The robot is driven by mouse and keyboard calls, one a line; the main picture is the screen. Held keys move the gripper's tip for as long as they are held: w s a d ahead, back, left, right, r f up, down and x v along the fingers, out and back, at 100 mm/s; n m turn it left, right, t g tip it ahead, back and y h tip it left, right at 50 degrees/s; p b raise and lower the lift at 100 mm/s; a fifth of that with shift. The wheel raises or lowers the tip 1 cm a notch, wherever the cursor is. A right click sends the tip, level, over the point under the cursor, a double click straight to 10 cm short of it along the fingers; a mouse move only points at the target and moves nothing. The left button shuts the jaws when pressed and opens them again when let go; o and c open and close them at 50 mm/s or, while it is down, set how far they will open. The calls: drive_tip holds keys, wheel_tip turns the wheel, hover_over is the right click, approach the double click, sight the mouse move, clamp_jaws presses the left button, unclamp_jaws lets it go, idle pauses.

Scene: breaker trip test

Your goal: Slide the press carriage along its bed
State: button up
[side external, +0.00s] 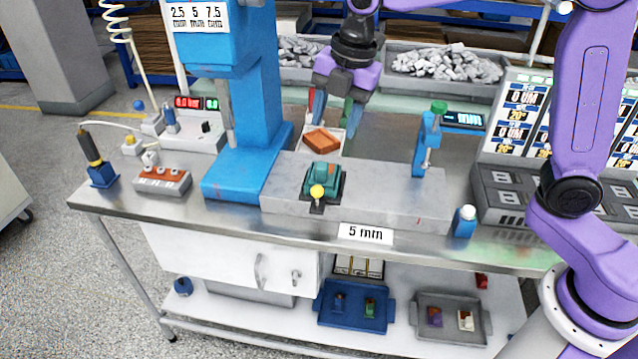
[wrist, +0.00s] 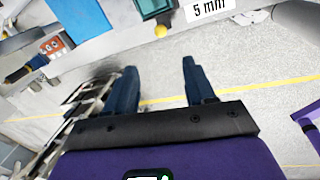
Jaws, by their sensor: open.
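The press carriage (side external: 329,174) is a teal-green block in a dark holder, with a yellow ball knob (side external: 317,191) at its front. It sits on the grey bed (side external: 390,196), near the foot of the blue press. In the wrist view the carriage (wrist: 151,8) and its knob (wrist: 160,31) show at the top edge, partly cut off. My gripper (side external: 332,122) points down at the back of the bench, behind the carriage and apart from it. In the wrist view my gripper (wrist: 159,67) has its two dark blue fingers spread, with nothing between them.
The blue press (side external: 240,130) stands left of the carriage. A white tray (side external: 306,147) with an orange-brown block (side external: 321,140) lies behind the bed. A blue clamp (side external: 426,145) stands at the bed's right. A white-capped bottle (side external: 465,222) stands at the front edge.

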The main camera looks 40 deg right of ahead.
sight(319, 187)
drive_tip(key=w+f, duration=0.1)
drive_tip(key=f, duration=0.4)
drive_tip(key=a+f, duration=0.1)
drive_tip(key=f, duration=0.5)
drive_tip(key=w+f, duration=0.1)
drive_tip(key=f, duration=0.4)
drive_tip(key=shift+w+a+f, duration=0.15)
drive_tip(key=shift+w+a, duration=0.15)
drive_tip(key=shift+a, duration=0.1)
clamp_jaws()
